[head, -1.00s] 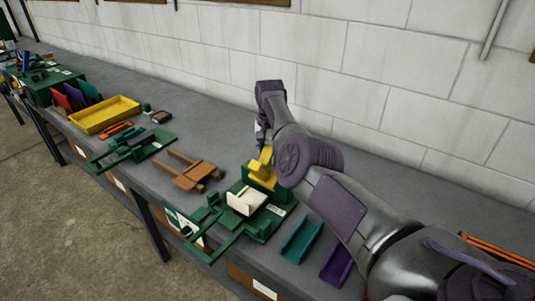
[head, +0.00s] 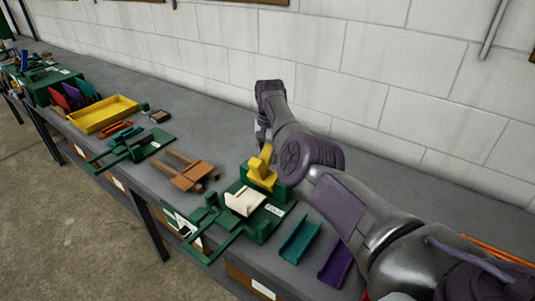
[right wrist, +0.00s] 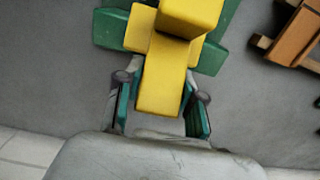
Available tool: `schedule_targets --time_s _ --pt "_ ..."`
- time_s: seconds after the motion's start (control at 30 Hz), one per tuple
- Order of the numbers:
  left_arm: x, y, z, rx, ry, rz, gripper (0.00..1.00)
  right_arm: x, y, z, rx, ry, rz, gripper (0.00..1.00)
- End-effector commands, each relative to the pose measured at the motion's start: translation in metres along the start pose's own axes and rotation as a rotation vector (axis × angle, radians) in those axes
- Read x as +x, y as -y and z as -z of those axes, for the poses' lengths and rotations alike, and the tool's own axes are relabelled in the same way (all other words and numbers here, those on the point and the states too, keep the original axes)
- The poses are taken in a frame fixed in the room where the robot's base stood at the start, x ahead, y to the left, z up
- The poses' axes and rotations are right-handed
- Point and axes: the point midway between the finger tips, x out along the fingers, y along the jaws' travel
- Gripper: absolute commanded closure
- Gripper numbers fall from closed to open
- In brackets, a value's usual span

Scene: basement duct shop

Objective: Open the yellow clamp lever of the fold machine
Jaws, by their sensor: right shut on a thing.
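The fold machine (head: 262,228) is a green device at the front edge of the bench, with a label that seems to read FOLD. A cream bent piece (head: 243,201) sits on it. Its yellow clamp lever (head: 262,168) stands at the back of the machine, tilted up toward the wall. In the right wrist view the lever (right wrist: 163,80) runs down between the two fingers of my right gripper (right wrist: 162,90). The gripper is shut on the lever's end. In the head view my right arm partly hides the fingers. My left gripper is out of view.
Teal (head: 299,242) and purple (head: 336,264) channels lie right of the machine. A brown wooden tool (head: 190,172), another green machine (head: 132,147) and a yellow tray (head: 104,115) stand to the left. A block wall (head: 340,60) runs behind the bench.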

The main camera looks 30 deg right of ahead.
Motion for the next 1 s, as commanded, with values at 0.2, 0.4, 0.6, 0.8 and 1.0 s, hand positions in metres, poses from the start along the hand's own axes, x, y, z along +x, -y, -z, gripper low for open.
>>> schedule_targets --time_s 0.2,0.4,0.6,0.8,1.0 --pt "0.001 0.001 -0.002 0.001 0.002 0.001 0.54 0.006 -0.004 0.003 0.003 -0.005 -0.012 0.42" --pt "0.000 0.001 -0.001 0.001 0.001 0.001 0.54 0.003 -0.002 0.001 0.001 -0.002 -0.008 0.36" --pt "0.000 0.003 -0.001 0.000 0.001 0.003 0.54 -0.002 -0.001 0.001 0.001 -0.002 -0.005 0.36" --pt "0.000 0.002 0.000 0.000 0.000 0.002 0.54 -0.032 -0.001 0.002 0.003 -0.003 -0.002 0.36" --pt "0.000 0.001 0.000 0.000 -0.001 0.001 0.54 -0.076 -0.002 0.004 0.003 -0.001 -0.004 0.36"
